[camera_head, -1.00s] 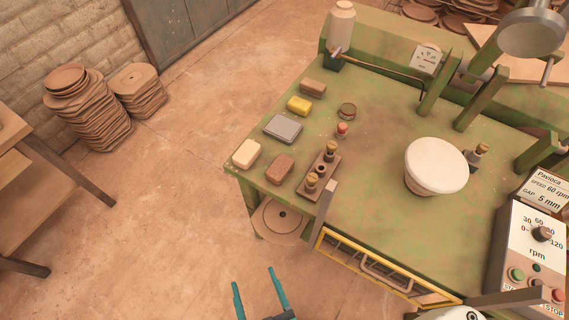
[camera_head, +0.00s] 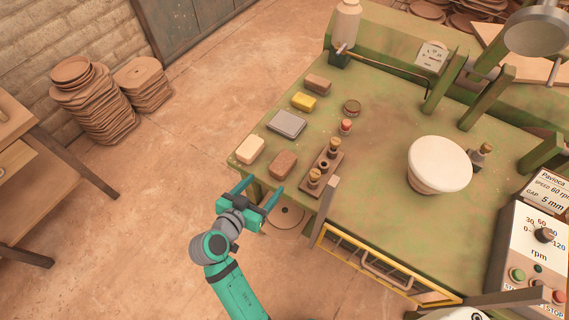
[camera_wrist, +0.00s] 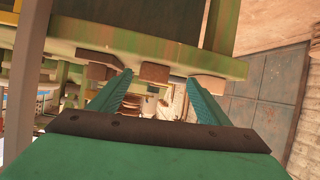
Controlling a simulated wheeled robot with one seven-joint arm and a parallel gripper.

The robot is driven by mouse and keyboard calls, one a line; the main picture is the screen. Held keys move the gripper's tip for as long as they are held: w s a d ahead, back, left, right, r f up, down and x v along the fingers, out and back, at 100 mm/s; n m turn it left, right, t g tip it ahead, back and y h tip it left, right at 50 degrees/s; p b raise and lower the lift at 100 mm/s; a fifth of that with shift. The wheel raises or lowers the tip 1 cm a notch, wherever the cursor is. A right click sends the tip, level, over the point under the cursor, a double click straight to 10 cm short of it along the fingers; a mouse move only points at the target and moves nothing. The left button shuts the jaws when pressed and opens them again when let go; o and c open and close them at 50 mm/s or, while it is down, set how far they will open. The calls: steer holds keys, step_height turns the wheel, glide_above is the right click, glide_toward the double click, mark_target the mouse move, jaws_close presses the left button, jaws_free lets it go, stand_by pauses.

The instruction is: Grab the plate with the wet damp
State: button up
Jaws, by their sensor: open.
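My gripper (camera_head: 264,186) is open and empty at the near left corner of the green table, just off its edge. It also shows in the wrist view (camera_wrist: 160,90), its two teal fingers apart. On the table lie a flat grey slab (camera_head: 286,124), a cream block (camera_head: 250,150), a brown block (camera_head: 282,164), a yellow block (camera_head: 303,102) and another brown block (camera_head: 317,85). A round disc with a centre hole (camera_head: 287,215) sits low beside the table, partly hidden. I cannot tell which thing is damp.
A peg rack (camera_head: 322,172) and a red-topped knob (camera_head: 345,127) stand behind the brown block. A white-topped bowl shape (camera_head: 440,165) is at the right. A control box (camera_head: 530,250) is at the lower right. Plate stacks (camera_head: 95,105) stand on the floor at left.

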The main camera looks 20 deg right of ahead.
mark_target(284, 167)
steer(key=w+d, duration=0.1)
steer(key=w+d+r+m+h, duration=0.1)
steer(key=d, duration=0.1)
steer(key=w+d+m+g, duration=0.1)
steer(key=shift+w+d+r, duration=0.1)
steer(key=shift+d+r, duration=0.1)
steer(key=shift+d, duration=0.05)
steer(key=shift+x, duration=3.05)
steer(key=shift+r, duration=0.25)
steer(key=c, duration=1.5)
